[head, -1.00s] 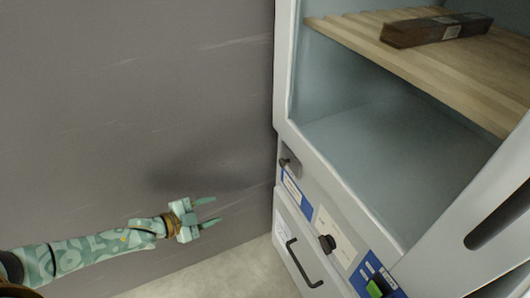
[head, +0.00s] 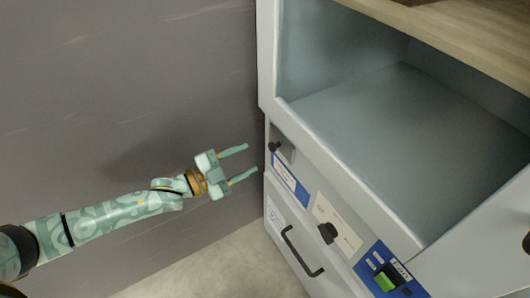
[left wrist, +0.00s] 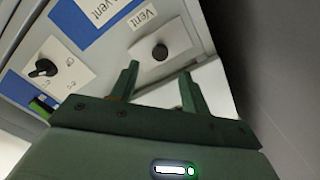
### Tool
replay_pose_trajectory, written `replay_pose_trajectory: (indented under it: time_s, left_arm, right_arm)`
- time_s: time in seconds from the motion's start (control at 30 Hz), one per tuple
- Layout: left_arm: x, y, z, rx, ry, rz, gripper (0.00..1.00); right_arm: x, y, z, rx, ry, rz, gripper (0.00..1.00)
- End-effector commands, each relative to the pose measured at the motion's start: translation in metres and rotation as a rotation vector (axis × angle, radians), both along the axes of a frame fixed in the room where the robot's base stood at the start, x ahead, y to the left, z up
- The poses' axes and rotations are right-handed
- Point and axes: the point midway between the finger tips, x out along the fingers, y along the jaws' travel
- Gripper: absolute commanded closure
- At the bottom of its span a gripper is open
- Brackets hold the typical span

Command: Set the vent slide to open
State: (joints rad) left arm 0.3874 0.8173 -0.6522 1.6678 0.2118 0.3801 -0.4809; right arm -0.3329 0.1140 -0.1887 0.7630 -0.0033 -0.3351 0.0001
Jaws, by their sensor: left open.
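The vent slide's black knob (head: 275,146) sits at the left end of the cabinet's front panel, beside a blue and white label. In the left wrist view the round black knob (left wrist: 160,52) is on a light plate next to a label reading "Vent" (left wrist: 143,15). My left gripper (head: 250,161) is open and empty, a short way left of the knob, with its fingers pointing toward it. In the left wrist view the knob shows between and beyond the two fingertips (left wrist: 159,70), not touched. My right gripper is not in view.
A black rotary knob (head: 328,233) and a green switch (head: 385,281) lie further right along the panel. A drawer with a black handle (head: 301,252) is below. The open cabinet interior (head: 400,120) is above. A grey wall (head: 120,90) stands left.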

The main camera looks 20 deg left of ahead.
Motion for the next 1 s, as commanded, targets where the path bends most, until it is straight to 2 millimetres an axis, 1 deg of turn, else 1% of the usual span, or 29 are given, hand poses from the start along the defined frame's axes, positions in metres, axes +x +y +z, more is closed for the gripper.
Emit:
replay_pose_trajectory:
  time_s: [0.03, 0.1, 0.2, 0.3, 0.43, 0.67, 0.7, 0.77, 0.8, 0.87, 1.0]
  left_arm:
    - [0.010, -0.008, -0.005, -0.002, 0.000, -0.001, 0.54]
    - [0.022, -0.017, -0.005, -0.002, 0.001, -0.001, 0.54]
    - [0.035, -0.027, -0.004, 0.000, 0.001, -0.001, 0.54]
    - [0.044, -0.034, -0.003, -0.001, 0.002, 0.000, 0.54]
    - [0.049, -0.038, -0.001, 0.000, 0.001, 0.001, 0.54]
    - [0.050, -0.039, 0.000, 0.000, 0.001, 0.001, 0.54]
    - [0.050, -0.039, 0.000, 0.000, 0.001, 0.001, 0.56]
    - [0.050, -0.039, 0.000, 0.000, 0.001, 0.001, 0.73]
    - [0.050, -0.039, 0.000, 0.000, 0.001, 0.001, 0.84]
    - [0.050, -0.039, 0.000, 0.000, 0.001, 0.001, 1.00]
    - [0.048, -0.040, 0.001, 0.000, 0.001, 0.001, 1.00]
  right_arm:
    - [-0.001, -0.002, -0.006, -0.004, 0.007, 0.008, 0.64]
    - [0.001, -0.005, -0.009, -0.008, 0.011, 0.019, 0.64]
    - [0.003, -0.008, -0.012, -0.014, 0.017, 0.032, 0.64]
    - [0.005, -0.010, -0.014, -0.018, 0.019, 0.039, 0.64]
    - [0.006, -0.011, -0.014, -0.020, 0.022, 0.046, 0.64]
    - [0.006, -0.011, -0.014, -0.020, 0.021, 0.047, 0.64]
    - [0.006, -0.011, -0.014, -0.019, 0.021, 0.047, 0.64]
    - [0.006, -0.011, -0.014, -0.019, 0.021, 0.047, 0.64]
    - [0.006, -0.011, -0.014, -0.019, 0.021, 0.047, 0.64]
    - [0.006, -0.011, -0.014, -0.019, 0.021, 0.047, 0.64]
    - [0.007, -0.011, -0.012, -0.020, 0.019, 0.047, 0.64]
